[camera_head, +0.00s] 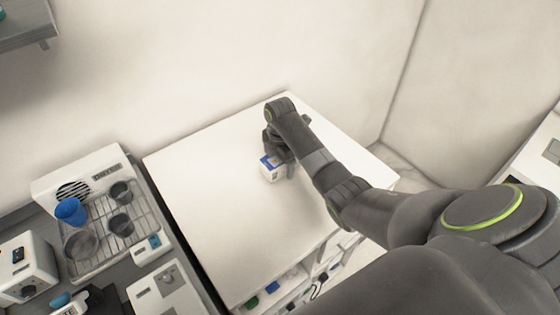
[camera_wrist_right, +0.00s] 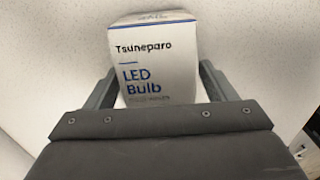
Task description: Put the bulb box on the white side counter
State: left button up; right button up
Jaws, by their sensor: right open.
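The bulb box (camera_head: 270,169) is a small white and blue carton standing on the white side counter (camera_head: 205,205). In the right wrist view the bulb box (camera_wrist_right: 155,60) shows the printed words "LED Bulb" and stands between the two fingers. My right gripper (camera_head: 281,158) is at the box, pointing down, with its fingers apart on either side. In the right wrist view the right gripper (camera_wrist_right: 154,92) shows a finger beside each side of the box. The box partly hides the fingertips. My left gripper is not in view.
Left of the counter is a dark bench with a wire rack (camera_head: 108,230), several cups including a blue cup (camera_head: 70,211), and white devices. Shelves with small items (camera_head: 272,287) sit under the counter's front edge. Most of the counter top is bare. Walls stand behind it.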

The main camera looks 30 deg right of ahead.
notch_tip(320, 180, up, 7)
jog(key=shift+w+f+b, duration=0.1)
jog(key=shift+f+b, duration=0.1)
jog(key=shift+b, duration=0.7)
notch_tip(320, 180, up, 4)
jog(key=shift+p, duration=1.25)
jog(key=shift+r+p, duration=0.9)
jog(key=shift+f, duration=0.1)
